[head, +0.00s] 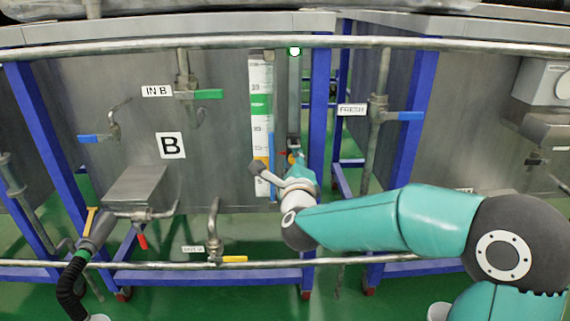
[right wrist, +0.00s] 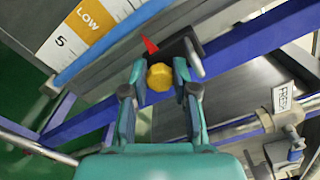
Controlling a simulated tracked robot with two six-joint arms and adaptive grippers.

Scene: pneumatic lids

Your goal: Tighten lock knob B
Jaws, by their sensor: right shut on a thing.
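The lock knob (right wrist: 160,77) is a small yellow lobed knob in the middle of the right wrist view. My right gripper (right wrist: 159,74) has one finger on each side of it and is shut on it. A red pointer (right wrist: 150,46) sits just beyond the knob, beside a dark block. In the head view my right gripper (head: 294,163) reaches the foot of a vertical grey post, right of the level scale (head: 260,100) on tank B; the knob is mostly hidden there. My left gripper is not in view.
A sign B (head: 171,145) marks the tank. Blue frame legs (head: 319,110) stand close to the right of my gripper. A horizontal pipe (head: 250,264) runs below and another above. Valves with green (head: 208,94) and blue (head: 404,116) handles stand on either side.

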